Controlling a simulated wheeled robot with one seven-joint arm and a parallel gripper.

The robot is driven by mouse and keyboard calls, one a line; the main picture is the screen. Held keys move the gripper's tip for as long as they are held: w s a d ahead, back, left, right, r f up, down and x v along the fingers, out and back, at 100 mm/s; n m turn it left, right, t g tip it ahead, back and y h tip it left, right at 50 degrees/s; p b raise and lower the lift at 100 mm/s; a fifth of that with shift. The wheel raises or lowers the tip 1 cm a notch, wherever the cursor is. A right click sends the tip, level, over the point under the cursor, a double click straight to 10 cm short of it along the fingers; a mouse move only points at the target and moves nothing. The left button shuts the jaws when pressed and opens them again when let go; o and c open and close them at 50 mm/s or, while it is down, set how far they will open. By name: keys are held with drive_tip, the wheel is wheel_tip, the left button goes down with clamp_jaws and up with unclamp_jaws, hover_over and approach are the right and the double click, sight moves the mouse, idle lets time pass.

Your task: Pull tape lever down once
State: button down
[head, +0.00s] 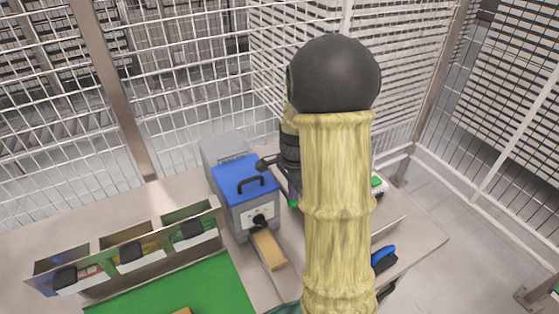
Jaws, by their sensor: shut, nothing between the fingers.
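The tape dispenser (247,207) is a grey box with a blue top and stands on the table left of my arm. A black handle (251,185) sits on its blue top. A strip of brown tape (268,248) comes out of the black mouth at its front. My gripper (265,163) is a small dark shape at the top right corner of the dispenser, apparently shut and empty. I cannot tell whether it touches the dispenser. A dark slanting part runs down the dispenser's right side; I cannot tell whether it is the lever. My yellow-sleeved arm hides the area to the right.
Open bins (136,250) with black-fronted compartments stand at the left beside a green mat (185,289). A blue-and-black item (384,259) lies at the table's right edge. Wire mesh fencing closes off the back and right.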

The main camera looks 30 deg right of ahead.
drive_tip(key=shift+r, duration=0.15)
wheel_tip(320, 180, up, 7)
drive_tip(key=w+p, duration=0.2)
drive_tip(key=p, duration=0.5)
drive_tip(key=shift+w, duration=0.4)
drive_tip(key=shift+r, duration=0.15)
wheel_tip(320, 180, up, 6)
drive_tip(key=p, duration=0.5)
drive_tip(key=shift+p, duration=0.3)
idle(0.8)
